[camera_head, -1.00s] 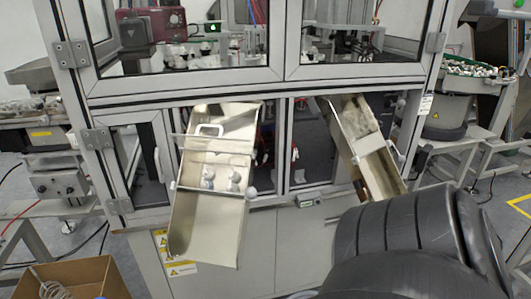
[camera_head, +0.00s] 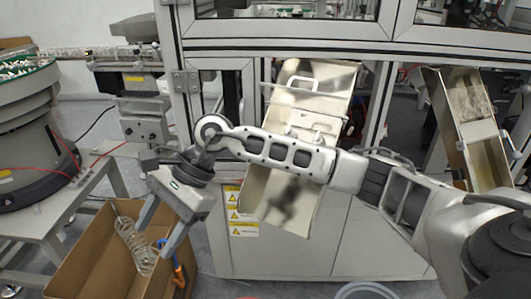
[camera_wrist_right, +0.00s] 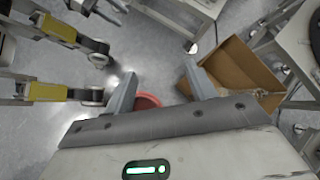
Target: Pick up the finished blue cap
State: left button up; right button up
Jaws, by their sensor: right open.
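My right gripper (camera_head: 152,241) is open and empty, hanging with its fingers down over the cardboard box. A few small pale caps (camera_head: 290,131) show just above the forearm in the chute. I cannot make out a finished blue cap for sure. A small blue spot (camera_head: 162,243) shows at the box, beside the fingertips.
A second chute (camera_head: 470,125) is at the right. A round feeder (camera_head: 30,140) stands left.

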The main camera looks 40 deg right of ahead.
jog(key=w+d+r+n+t+h, duration=0.1)
jog(key=w+d+h, duration=0.1)
jog(key=d, duration=0.3)
jog(key=w+d+r+t+h+b, duration=0.1)
jog(key=w+d+h, duration=0.15)
jog(key=d, duration=0.25)
jog(key=w+d+r+n+t+h, duration=0.1)
jog(key=d+h, duration=0.2)
jog(key=d, duration=0.2)
jog(key=d+r+h+b, duration=0.1)
jog(key=d+r+h, duration=0.2)
jog(key=d+r, duration=0.3)
jog(key=d+r+h, duration=0.3)
jog(key=d+r, duration=0.1)
jog(key=d, duration=0.4)
jog(key=shift+m+h, duration=0.25)
jog(key=shift+m, duration=0.05)
jog(key=x, duration=1)
jog(key=shift+s+d+b, duration=0.15)
jog(key=shift+d+b, duration=0.05)
jog(key=shift+b, duration=0.1)
jog(key=shift+w+x, duration=0.2)
jog(key=shift+x, duration=1.3)
jog(key=shift+w+x, duration=0.25)
jog(key=shift+x, duration=1.2)
jog(key=shift+d+r, duration=0.15)
jog(key=shift+r, duration=0.05)
jog(key=c, duration=0.8)
